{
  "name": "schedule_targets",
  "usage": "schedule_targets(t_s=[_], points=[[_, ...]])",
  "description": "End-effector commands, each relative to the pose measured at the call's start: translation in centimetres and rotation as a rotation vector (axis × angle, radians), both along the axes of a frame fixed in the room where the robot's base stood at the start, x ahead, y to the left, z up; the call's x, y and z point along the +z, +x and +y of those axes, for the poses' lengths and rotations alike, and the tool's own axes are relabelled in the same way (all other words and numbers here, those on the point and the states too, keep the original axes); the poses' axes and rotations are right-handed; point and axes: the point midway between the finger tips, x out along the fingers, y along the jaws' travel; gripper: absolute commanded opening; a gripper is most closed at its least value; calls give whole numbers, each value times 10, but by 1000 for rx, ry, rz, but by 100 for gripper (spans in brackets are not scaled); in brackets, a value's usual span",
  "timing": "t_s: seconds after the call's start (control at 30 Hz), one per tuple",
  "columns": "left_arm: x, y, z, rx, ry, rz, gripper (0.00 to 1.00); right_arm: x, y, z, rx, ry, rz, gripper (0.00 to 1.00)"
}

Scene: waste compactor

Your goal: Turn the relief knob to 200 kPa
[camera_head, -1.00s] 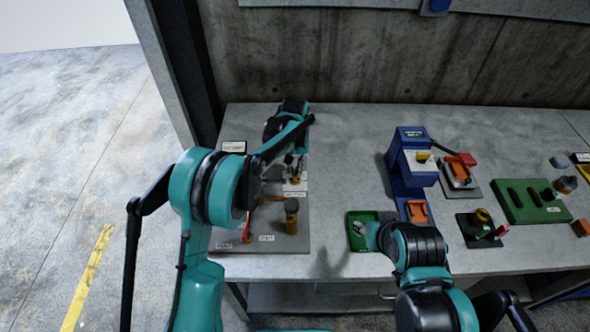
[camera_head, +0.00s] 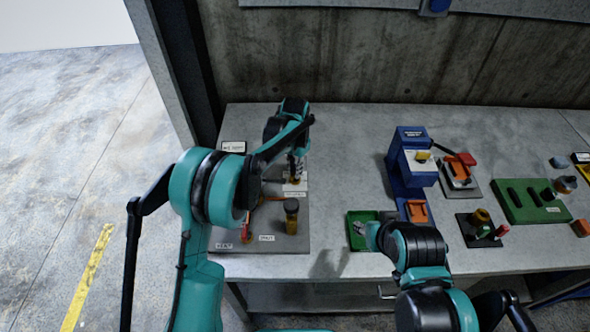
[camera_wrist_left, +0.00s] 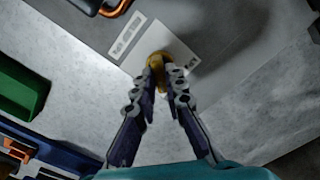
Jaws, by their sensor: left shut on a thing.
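The relief knob (camera_wrist_left: 158,62) is a small round yellow-orange knob on a white plate (camera_wrist_left: 177,40), with a printed label beside it. My left gripper (camera_wrist_left: 165,72) is shut on the knob, one finger on each side. In the head view the left gripper (camera_head: 297,168) points down at the back right of the grey panel (camera_head: 292,243). There the fingers and arm mostly cover the knob. The scale marks are too small to read.
A dark cylinder with an orange base (camera_head: 291,217) stands on the panel, close to my left forearm. A blue press-like device (camera_head: 409,165) stands mid-table. A red-handled block (camera_head: 460,172) and a green board (camera_head: 527,205) are farther right.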

Motion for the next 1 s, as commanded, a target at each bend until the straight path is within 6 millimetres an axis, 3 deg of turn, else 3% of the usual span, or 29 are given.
schedule_targets(t_s=[0.3,0.8,0.83,0.9,1.0], points=[[0,0,0,-114,0,-1,0,0,0,0,0,0,0,40],[0,0,0,-133,0,-1,0,0,0,0,0,0,0,40],[0,0,0,-132,0,-1,16,0,0,0,0,0,0,40],[0,0,0,-132,0,-1,32,0,0,0,0,0,0,40],[0,0,0,-132,-1,-1,32,0,0,0,0,0,0,40]])
